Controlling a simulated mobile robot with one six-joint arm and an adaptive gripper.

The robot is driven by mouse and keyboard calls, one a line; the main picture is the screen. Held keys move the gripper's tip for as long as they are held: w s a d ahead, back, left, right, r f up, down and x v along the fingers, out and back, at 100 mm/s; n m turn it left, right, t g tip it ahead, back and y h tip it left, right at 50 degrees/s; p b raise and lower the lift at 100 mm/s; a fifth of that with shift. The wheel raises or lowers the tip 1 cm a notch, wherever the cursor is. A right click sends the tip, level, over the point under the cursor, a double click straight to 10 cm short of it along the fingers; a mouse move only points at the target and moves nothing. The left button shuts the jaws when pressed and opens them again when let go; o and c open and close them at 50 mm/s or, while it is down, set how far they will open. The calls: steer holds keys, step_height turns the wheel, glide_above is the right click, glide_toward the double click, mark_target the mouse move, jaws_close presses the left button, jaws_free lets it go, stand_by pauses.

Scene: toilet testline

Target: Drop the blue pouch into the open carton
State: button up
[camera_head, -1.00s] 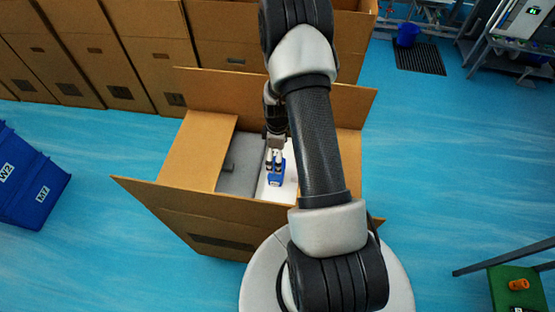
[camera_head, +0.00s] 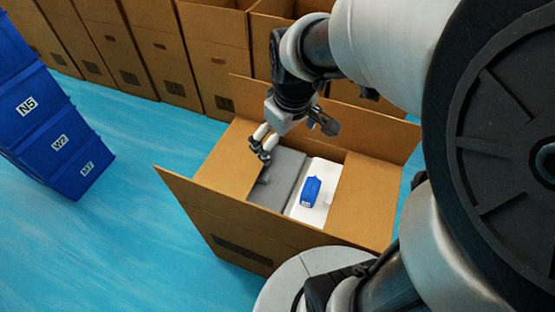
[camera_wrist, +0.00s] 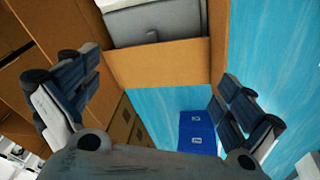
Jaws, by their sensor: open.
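The blue pouch (camera_head: 311,191) lies inside the open carton (camera_head: 215,212), on a white surface in its right part, beside a grey item (camera_head: 276,178). The carton's flaps are spread open. My gripper (camera_head: 261,149) is above the carton's left part, apart from the pouch and up to its left. In the wrist view my gripper's fingers (camera_wrist: 160,105) are wide apart with nothing between them. That view shows the carton's edge (camera_wrist: 160,62) and part of the grey item, but not the pouch.
Several brown cartons (camera_head: 160,60) stand in a row at the back. Stacked blue bins (camera_head: 60,150) stand at the left and also show in the wrist view (camera_wrist: 197,132). Blue floor (camera_head: 130,240) is free between the bins and the carton.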

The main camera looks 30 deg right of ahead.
steer(key=s+a+r+m+t, duration=0.1)
steer(key=s+a+r, duration=0.2)
steer(key=s, duration=0.4)
steer(key=s+a+r+m, duration=0.2)
steer(key=s+a+r, duration=0.1)
steer(key=s, duration=0.3)
steer(key=shift+s+a+r+t+y, duration=0.2)
steer(key=shift+s+a+t+y, duration=0.15)
steer(key=shift+a+t, duration=0.1)
